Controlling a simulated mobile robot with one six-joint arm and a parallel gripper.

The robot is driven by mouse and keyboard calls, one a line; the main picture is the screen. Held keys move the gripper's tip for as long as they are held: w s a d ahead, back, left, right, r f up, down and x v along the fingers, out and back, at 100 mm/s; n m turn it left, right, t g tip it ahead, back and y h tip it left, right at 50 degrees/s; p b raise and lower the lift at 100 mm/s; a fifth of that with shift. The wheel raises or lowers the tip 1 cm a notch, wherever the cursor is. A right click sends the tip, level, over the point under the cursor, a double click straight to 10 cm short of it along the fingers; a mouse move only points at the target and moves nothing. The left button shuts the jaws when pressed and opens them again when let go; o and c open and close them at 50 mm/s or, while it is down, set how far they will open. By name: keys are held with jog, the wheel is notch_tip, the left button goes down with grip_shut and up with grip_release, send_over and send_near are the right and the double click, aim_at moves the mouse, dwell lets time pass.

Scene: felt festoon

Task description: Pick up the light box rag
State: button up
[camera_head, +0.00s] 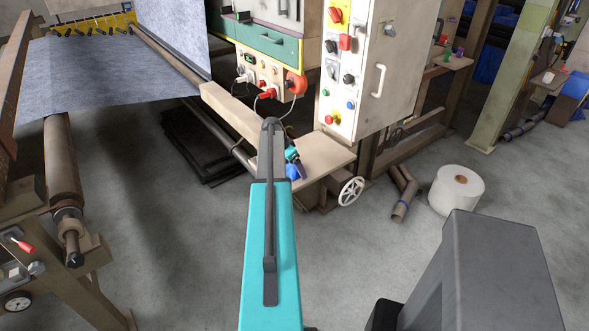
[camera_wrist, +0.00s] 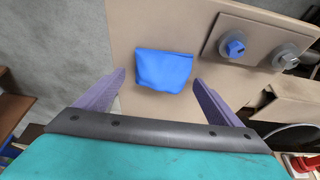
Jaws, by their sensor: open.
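A blue rag (camera_wrist: 163,68) lies on a beige panel (camera_wrist: 135,30) in the wrist view, roughly centred. The purple fingers of my gripper (camera_wrist: 160,76) are open, one on each side of the rag, with a gap on both sides. Nothing is held between them. I cannot tell how far above the panel the fingertips are. In the head view the rag shows as a small blue patch (camera_head: 292,171) on the beige shelf (camera_head: 325,156), partly hidden by my arm and gripper (camera_head: 299,169).
A plate with a blue knob (camera_wrist: 234,47) and a grey knob (camera_wrist: 287,56) sits right of the rag. In the head view, a control cabinet (camera_head: 362,75) stands behind the shelf. A white handwheel (camera_head: 350,191) is below it. A white roll (camera_head: 456,190) stands on the floor.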

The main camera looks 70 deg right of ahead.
aim_at(293, 166)
dwell(0.4)
jog(key=c, duration=1.1)
jog(key=shift+r, duration=0.1)
jog(key=shift+c, duration=0.2)
jog(key=shift+r+b, duration=0.7)
jog(key=shift+r, duration=0.35)
jog(key=shift+s+a+r+b, duration=0.1)
jog(key=shift+a+r+b, duration=0.3)
jog(key=shift+r, duration=0.2)
jog(key=s+a+r+b, duration=0.1)
jog(key=a+b, duration=0.3)
jog(key=a, duration=1.1)
jog(key=shift+s+r, duration=0.25)
jog(key=shift+s, duration=0.15)
